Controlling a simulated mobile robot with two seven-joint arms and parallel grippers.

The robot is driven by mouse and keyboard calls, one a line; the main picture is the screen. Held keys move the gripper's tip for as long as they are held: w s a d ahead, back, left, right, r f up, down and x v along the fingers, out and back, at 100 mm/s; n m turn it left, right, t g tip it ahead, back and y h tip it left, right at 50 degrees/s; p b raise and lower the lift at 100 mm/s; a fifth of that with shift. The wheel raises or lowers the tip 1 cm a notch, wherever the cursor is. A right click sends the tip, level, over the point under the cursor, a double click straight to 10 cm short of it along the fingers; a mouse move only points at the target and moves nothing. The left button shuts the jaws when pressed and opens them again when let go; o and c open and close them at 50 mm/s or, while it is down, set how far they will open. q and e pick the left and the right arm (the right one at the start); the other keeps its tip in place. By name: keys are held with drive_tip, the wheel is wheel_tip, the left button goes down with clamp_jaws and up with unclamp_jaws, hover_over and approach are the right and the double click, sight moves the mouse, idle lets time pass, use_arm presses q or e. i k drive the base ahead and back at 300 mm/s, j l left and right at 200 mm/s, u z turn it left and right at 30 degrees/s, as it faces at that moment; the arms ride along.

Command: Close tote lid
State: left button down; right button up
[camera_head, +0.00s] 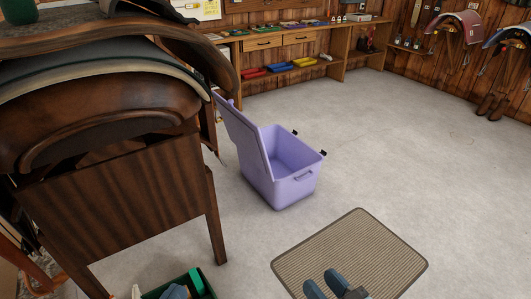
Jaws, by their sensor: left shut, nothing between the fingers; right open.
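The lavender tote (290,190) stands on the floor near the middle of the view. Its lid (246,135) is open, standing up and leaning outward on the tote's left side. The tote's inside looks empty as far as I can see. Two dark latches show at its right rim, and a handle on its front wall. My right gripper (325,284) is at the bottom edge over the mat, open and empty, well in front of the tote. My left gripper (175,292) is cut off by the bottom edge, shut and empty, in front of a green box. Neither gripper touches the tote or lid.
A wooden stand (130,205) with a saddle (110,105) fills the left, close to the lid. A ribbed mat (390,255) lies in front. The green box (207,292) holds grooming items. A workbench (285,42) stands behind. Floor right of the tote is clear.

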sight(247, 135)
drive_tip(key=l+u, duration=0.1)
drive_tip(key=l, duration=0.45)
drive_tip(key=k+l+u, duration=0.15)
drive_tip(key=l, duration=0.35)
drive_tip(key=i+l+u, duration=0.1)
drive_tip(key=l, duration=0.25)
drive_tip(key=i+l, duration=0.15)
drive_tip(key=l, duration=0.2)
drive_tip(key=i+l+u, duration=0.15)
drive_tip(key=l, duration=0.2)
drive_tip(key=i+l+u, duration=0.25)
drive_tip(key=i+l, duration=0.15)
drive_tip(key=l, duration=0.25)
drive_tip(key=i+l+u, duration=0.1)
drive_tip(key=l, duration=0.2)
drive_tip(key=i+l+u, duration=0.15)
drive_tip(key=i+l, duration=0.9)
drive_tip(key=i, duration=0.1)
